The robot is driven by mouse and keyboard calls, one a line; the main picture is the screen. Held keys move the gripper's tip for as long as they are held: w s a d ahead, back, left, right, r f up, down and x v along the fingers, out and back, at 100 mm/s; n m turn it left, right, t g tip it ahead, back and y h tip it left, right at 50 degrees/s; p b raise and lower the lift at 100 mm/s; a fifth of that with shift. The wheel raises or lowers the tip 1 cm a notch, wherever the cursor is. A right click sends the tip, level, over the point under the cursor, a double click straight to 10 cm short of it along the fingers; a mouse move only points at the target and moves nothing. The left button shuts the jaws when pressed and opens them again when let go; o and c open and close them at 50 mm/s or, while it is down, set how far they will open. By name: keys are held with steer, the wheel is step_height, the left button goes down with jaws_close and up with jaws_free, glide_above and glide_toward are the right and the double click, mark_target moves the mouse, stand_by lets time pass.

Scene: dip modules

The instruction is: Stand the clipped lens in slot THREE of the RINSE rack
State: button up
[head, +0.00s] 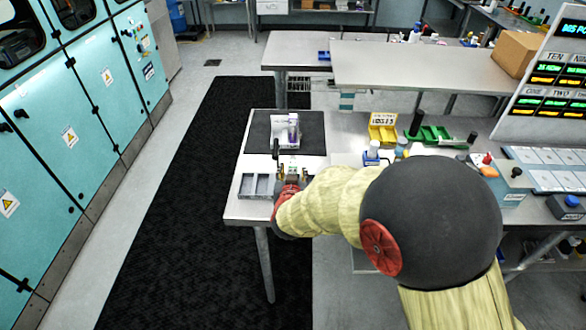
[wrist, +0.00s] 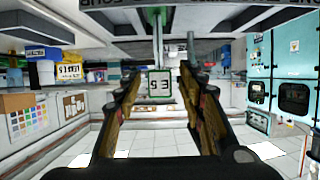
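My gripper (head: 290,176) is low over the front of the near table, by the dark mat. In the wrist view my gripper (wrist: 163,82) has its two fingers wide apart. Between them in that view shows a small green-framed plate (wrist: 160,84) with dark characters, on a green stem; I cannot tell if it is the clipped lens. It looks beyond the fingertips and apart from them. A white rack-like stand (head: 284,137) with a pale upright piece stands on the mat beyond my gripper. Its lettering and slots are too small to read.
A grey compartment tray (head: 257,186) lies left of my gripper, near the table's edge. A dark upright post (head: 276,150) stands close beyond it. The dark mat (head: 258,133) has bare room at left.

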steer(key=s+d+r+n+g+y+p, duration=0.1)
steer(key=s+d+r+g+y+p, duration=0.25)
steer(key=s+r, duration=1.15)
steer(key=s+d+r+g+h, duration=0.1)
steer(key=s+d+g, duration=0.1)
steer(key=s+d, duration=0.6)
steer(key=s+d+g+h+b, duration=0.1)
steer(key=s+d+g+h, duration=0.1)
steer(key=s+d, duration=0.6)
steer(key=s, duration=0.4)
steer(key=shift+s+r+m, duration=0.3)
steer(key=shift+r+m, duration=0.05)
steer(key=shift+m, duration=0.05)
steer(key=shift+g, duration=0.25)
